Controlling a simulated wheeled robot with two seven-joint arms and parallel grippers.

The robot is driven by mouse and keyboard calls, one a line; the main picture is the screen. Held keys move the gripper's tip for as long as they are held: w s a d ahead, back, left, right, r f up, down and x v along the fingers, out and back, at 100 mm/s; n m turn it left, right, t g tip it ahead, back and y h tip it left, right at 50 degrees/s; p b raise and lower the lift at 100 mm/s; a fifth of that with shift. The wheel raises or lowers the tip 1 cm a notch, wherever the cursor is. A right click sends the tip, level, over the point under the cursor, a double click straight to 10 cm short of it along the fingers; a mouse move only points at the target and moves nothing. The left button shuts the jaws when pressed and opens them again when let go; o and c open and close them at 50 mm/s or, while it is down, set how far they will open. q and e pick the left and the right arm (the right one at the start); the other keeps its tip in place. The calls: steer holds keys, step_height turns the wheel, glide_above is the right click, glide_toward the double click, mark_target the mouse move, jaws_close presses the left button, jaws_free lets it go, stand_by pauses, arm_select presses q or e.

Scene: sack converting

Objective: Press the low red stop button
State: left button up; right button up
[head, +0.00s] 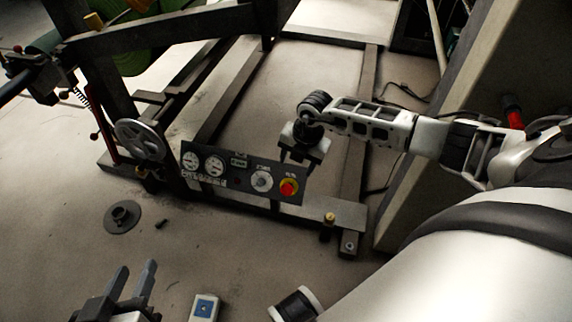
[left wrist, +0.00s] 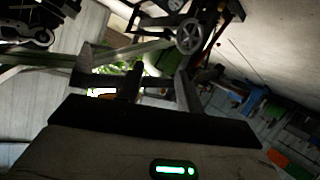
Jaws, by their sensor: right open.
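My left gripper (head: 133,279) is open and empty at the lower left, apart from the panel. The button is not discernible in the left wrist view.
The panel also carries gauges (head: 214,165) and a round selector knob (head: 261,180). A handwheel (head: 140,139) stands left of it; it also shows in the left wrist view (left wrist: 189,37). A dark disc (head: 122,216) lies on the floor. The floor before the panel is mostly clear.

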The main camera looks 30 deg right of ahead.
mark_target(287, 188)
steer(key=f+b, duration=0.1)
steer(key=f, duration=0.3)
steer(key=w+a+f+b, duration=0.1)
steer(key=f+b, duration=0.1)
steer(key=f, duration=0.2)
steer(key=w+f+b, duration=0.1)
steer(key=f+b, duration=0.1)
steer(key=f, duration=0.2)
steer(key=shift+a, duration=0.15)
steer(key=shift+f+b, duration=0.45)
steer(key=shift+b, duration=0.05)
arm_select(q)
steer(key=shift+w+d+r+n+t+h, duration=0.2)
steer(key=shift+d+r+n+t+h, duration=0.6)
steer(key=shift+d+r+t+h, duration=0.3)
steer(key=shift+a+r, duration=0.15)
